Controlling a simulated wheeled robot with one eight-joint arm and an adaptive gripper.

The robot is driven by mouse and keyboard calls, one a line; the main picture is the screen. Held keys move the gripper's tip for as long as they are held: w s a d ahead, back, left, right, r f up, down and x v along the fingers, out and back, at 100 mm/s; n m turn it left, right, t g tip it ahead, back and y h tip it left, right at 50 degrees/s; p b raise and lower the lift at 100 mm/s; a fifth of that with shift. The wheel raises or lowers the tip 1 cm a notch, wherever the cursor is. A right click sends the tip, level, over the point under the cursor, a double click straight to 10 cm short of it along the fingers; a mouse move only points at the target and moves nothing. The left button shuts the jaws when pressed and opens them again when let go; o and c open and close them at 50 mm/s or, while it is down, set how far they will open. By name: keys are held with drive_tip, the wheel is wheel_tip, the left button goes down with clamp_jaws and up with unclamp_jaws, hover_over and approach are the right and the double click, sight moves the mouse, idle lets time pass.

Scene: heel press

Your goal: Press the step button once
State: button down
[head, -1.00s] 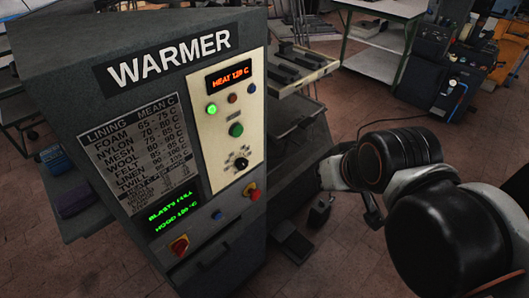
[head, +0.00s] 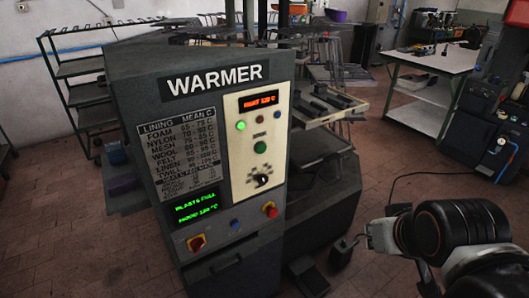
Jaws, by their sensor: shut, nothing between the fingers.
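The dark grey warmer cabinet (head: 140,85) stands left of centre. Its cream panel (head: 239,180) carries an orange display (head: 263,102), a lit green lamp (head: 241,125), a small dark red lamp (head: 259,119), a green button (head: 260,147) and a black knob (head: 261,181). Below are a blue button (head: 235,225), a red mushroom button (head: 270,209) on yellow and a red switch (head: 197,243) on yellow. Small labels are unreadable, so I cannot tell which is the step button. My arm shows at the lower right, clear of the panel; no gripper fingers are visible.
A green text display (head: 197,211) sits low on the cabinet, above a drawer handle (head: 226,262). A tray (head: 330,108) stands behind it. A small dark box (head: 341,250) with a cable lies right of the cabinet. Brick floor (head: 90,230) is open at left.

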sight(261, 148)
drive_tip(key=w+a+r+n+t+h, duration=0.1)
drive_tip(key=w+n+t+h, duration=0.15)
drive_tip(key=w+n, duration=0.85)
drive_tip(key=w+r+n+t+h, duration=0.15)
drive_tip(key=w+n+t, duration=0.25)
drive_tip(key=w, duration=1.5)
drive_tip(key=w+a+f+n+y, duration=0.1)
drive_tip(key=w+a+f+n, duration=0.1)
drive_tip(key=w+a+n, duration=0.3)
drive_tip(key=s+a+f+n+t+b, duration=0.1)
drive_tip(key=s+a+f, duration=0.2)
drive_tip(key=s+a, duration=0.7)
drive_tip(key=shift+s+a+f+n+y, duration=0.15)
drive_tip(key=shift+a+f+n+y, duration=0.05)
drive_tip(key=shift+f+n+y, duration=0.2)
drive_tip(key=shift+t, duration=0.25)
drive_tip(key=w+a, duration=0.5)
drive_tip(key=w, duration=0.2)
drive_tip(key=shift+w, duration=0.2)
